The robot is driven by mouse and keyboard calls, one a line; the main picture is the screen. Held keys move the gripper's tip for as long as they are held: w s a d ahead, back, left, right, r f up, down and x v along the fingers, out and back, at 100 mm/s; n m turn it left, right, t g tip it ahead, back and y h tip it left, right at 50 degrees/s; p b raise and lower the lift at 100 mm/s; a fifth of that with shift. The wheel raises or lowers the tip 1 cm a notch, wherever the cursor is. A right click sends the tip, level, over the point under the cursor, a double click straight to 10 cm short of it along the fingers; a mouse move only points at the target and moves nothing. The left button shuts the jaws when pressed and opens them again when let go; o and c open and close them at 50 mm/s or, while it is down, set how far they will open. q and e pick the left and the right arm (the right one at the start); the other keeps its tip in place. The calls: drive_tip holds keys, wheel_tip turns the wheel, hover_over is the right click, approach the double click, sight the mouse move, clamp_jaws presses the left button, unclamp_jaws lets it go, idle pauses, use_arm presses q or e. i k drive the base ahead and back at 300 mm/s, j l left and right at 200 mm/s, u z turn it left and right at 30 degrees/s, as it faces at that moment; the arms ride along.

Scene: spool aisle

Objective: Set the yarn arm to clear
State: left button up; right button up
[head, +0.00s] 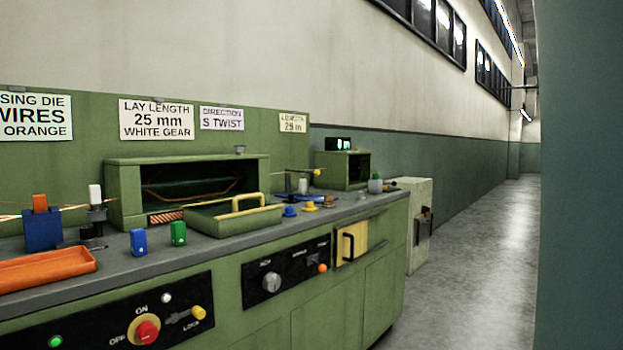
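A thin dark arm with a yellow ball end (316,172) stands on a post at the right part of the green bench, and it may be the yarn arm. It points roughly level to the right. It is small here, and I cannot read any mark for its positions. Neither of my grippers is in view.
The green bench (240,295) runs along the wall, with a control panel holding a red knob (146,331). An orange tray (46,270), blue block (139,242), green block (178,233) and green hood (185,185) are on top. The aisle floor (480,270) to the right is clear.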

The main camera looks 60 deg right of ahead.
sight(317, 173)
drive_tip(key=z, duration=1.9)
drive_tip(key=i+l+z, duration=0.2)
drive_tip(key=i, duration=0.4)
drive_tip(key=l, duration=0.1)
